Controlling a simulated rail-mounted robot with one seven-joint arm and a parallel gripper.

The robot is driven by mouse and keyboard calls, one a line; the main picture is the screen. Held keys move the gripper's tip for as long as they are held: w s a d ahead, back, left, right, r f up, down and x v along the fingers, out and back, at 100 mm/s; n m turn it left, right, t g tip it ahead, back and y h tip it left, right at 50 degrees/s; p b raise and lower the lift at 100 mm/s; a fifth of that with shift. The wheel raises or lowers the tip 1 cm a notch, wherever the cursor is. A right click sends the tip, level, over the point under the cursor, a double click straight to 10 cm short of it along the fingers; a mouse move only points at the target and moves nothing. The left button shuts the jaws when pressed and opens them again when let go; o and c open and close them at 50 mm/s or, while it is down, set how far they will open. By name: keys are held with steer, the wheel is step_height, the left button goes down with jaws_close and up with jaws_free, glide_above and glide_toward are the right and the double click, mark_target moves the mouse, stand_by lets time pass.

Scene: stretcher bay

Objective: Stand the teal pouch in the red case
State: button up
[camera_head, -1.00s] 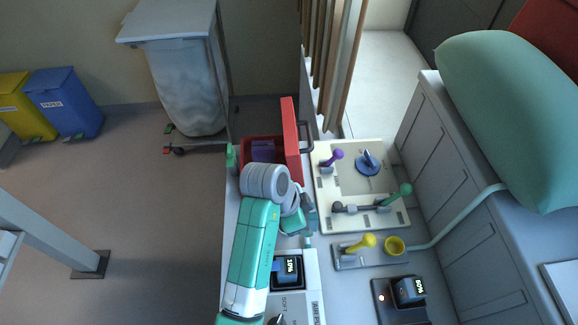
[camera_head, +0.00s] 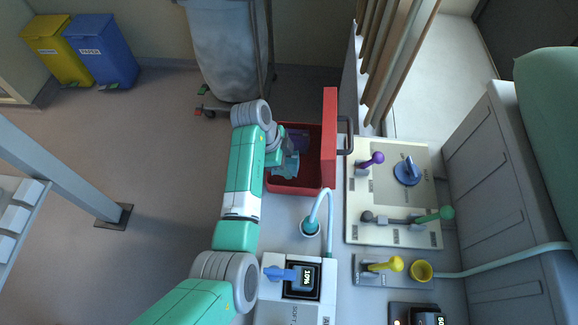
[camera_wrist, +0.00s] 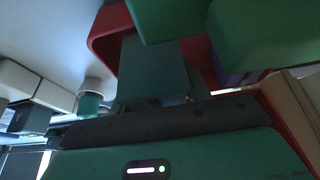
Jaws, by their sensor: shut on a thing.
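The red case (camera_head: 303,188) is open in the head view, with its lid (camera_head: 330,120) standing up along the right side. My gripper (camera_head: 284,158) reaches into the case from the left and is shut on the teal pouch (camera_head: 290,166), which shows as a pale teal patch inside the case outline. In the wrist view a dull teal block (camera_wrist: 155,72) stands out from my gripper, in front of the red case wall (camera_wrist: 105,25). The gripper hides part of the pouch, and I cannot tell whether its base touches the case floor.
A purple item (camera_head: 298,138) sits in the back of the case. A cream panel with levers (camera_head: 390,185) lies to the right, and a device with a display (camera_head: 302,281) lies nearer.

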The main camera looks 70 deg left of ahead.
steer(key=shift+a+f, duration=0.1)
steer(key=shift+f, duration=1.9)
steer(key=shift+b, duration=0.3)
steer(key=shift+f, duration=0.25)
steer(key=o, duration=1.1)
steer(key=shift+r, duration=0.1)
steer(key=p+v, duration=0.1)
steer(key=v, duration=1.1)
steer(key=shift+r, duration=0.15)
